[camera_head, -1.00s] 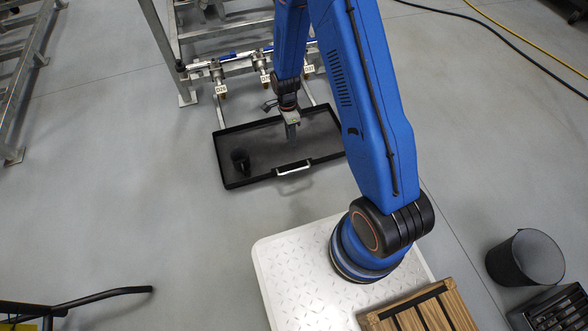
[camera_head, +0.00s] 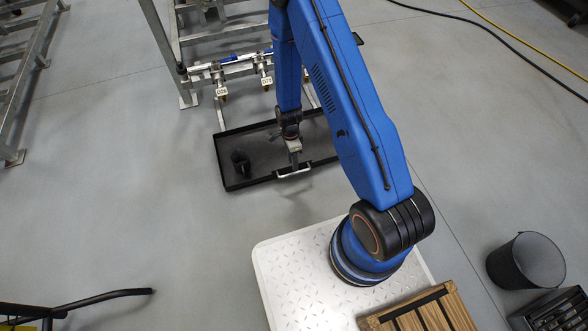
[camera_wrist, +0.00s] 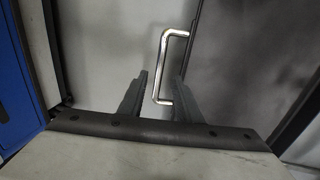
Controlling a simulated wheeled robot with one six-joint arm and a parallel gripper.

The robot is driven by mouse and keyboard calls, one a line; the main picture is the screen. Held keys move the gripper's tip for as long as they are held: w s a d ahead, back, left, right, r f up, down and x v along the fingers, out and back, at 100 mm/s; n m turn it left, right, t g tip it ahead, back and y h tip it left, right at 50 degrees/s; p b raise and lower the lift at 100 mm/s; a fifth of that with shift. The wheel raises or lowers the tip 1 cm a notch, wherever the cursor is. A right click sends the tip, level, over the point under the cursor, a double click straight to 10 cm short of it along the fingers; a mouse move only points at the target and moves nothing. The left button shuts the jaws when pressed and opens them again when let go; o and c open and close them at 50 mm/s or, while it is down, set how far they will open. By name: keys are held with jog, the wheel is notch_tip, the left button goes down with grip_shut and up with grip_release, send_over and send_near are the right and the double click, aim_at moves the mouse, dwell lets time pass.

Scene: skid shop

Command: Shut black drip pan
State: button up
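The black drip pan (camera_head: 232,178) is pulled out on its rails from under the metal skid frame, low over the floor. A silvery handle (camera_head: 294,172) is on its front edge. My gripper (camera_head: 295,165) is just above the front edge, at the handle. In the wrist view the handle (camera_wrist: 174,42) shows as a bright bar running between the two fingers of my gripper (camera_wrist: 162,82). The fingers are apart, and I cannot tell whether either touches the handle. My arm covers the pan's right part in the head view.
A small black object (camera_head: 240,162) is in the pan's left part. Valves with tags, one a white tag (camera_head: 222,92), hang on the pipe above the pan's rear. A dark bucket (camera_head: 526,260) stands at the right.

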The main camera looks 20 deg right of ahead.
jog(key=shift+x, duration=2.6)
jog(key=shift+c, duration=0.3)
grip_shut()
